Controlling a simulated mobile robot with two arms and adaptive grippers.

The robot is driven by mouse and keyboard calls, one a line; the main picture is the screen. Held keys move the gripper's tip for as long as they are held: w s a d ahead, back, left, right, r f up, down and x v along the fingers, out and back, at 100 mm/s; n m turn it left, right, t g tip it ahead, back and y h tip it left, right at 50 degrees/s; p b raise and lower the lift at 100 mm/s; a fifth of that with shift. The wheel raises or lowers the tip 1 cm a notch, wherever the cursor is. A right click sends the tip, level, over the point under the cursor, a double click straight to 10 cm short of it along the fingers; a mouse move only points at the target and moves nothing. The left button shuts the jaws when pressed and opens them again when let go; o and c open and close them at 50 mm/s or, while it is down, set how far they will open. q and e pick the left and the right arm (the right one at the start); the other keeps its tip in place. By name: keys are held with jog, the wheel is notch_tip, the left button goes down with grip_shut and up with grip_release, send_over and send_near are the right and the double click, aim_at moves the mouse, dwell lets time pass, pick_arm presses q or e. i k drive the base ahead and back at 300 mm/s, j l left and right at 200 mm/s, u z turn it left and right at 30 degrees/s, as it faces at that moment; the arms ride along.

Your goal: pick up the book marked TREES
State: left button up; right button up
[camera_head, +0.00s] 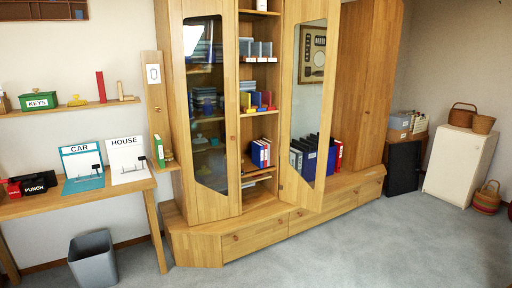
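I cannot read TREES on any book here. A red upright book (101,87) stands on the wall shelf at the left. A green upright book (159,152) stands on a small ledge beside the cabinet. Blue, white and red books (261,153) stand in the cabinet's open middle section. Dark, blue and red binders (311,157) stand lower, at its right part. Book spines there are too small to read. Neither gripper shows in the view.
A wooden cabinet (245,247) with glass doors fills the middle. A desk (95,199) holds CAR (83,166) and HOUSE (127,160) boards. A grey bin (93,259) stands by the desk. A white cabinet (459,167) with baskets stands at right. The carpet in front is clear.

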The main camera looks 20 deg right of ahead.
aim_at(160, 156)
jog(key=i+l+z, duration=0.35)
jog(key=i+l, duration=1.2)
